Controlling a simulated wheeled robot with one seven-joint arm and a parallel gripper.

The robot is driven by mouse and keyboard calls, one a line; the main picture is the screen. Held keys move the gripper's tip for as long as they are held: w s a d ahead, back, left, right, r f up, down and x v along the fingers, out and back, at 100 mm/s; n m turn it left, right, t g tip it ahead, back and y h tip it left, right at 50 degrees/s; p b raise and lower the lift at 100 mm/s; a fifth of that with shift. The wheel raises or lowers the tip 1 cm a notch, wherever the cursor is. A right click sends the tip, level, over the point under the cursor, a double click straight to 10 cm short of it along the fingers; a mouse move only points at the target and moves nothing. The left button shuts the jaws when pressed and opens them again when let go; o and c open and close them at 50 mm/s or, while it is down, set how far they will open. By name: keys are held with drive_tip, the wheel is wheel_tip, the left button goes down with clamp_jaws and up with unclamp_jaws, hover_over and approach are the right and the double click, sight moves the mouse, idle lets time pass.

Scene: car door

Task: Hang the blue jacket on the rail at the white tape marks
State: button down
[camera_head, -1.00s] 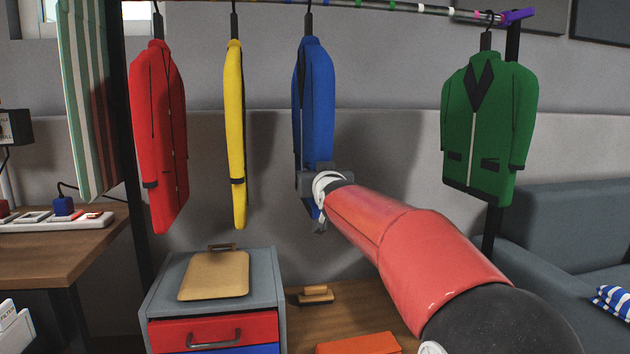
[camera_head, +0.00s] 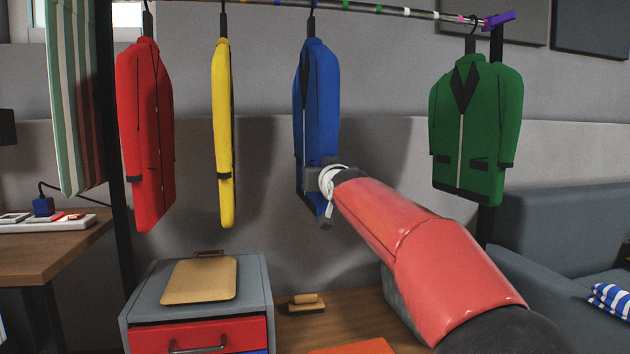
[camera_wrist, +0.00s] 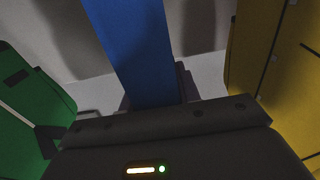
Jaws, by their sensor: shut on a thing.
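The blue jacket (camera_head: 322,100) hangs upright from a dark hanger, between the yellow and green jackets. My gripper (camera_head: 322,192) is shut on its lower part, which also fills the middle of the wrist view (camera_wrist: 135,45). The rail (camera_head: 425,14) runs across the top and carries coloured bands. A white tape mark (camera_head: 406,12) shows right of the blue jacket, with another pale band between it and the green jacket's hook.
The red jacket (camera_head: 145,130) and yellow jacket (camera_head: 222,130) hang to the left. The green jacket (camera_head: 477,125) hangs to the right, near the purple rail end (camera_head: 499,19). A wide gap separates blue from green. A drawer cabinet (camera_head: 262,290) stands below.

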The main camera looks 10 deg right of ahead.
drive_tip(key=d, duration=3)
drive_tip(key=shift+r+b, duration=0.2)
drive_tip(key=shift+b, duration=0.25)
idle(1.8)
drive_tip(key=shift+s+f+b, duration=0.1)
drive_tip(key=shift+f+b, duration=0.2)
drive_tip(key=shift+b, duration=0.05)
idle(0.3)
drive_tip(key=c, duration=1.2)
unclamp_jaws()
drive_tip(key=shift+c, duration=0.2)
drive_tip(key=o, duration=0.3)
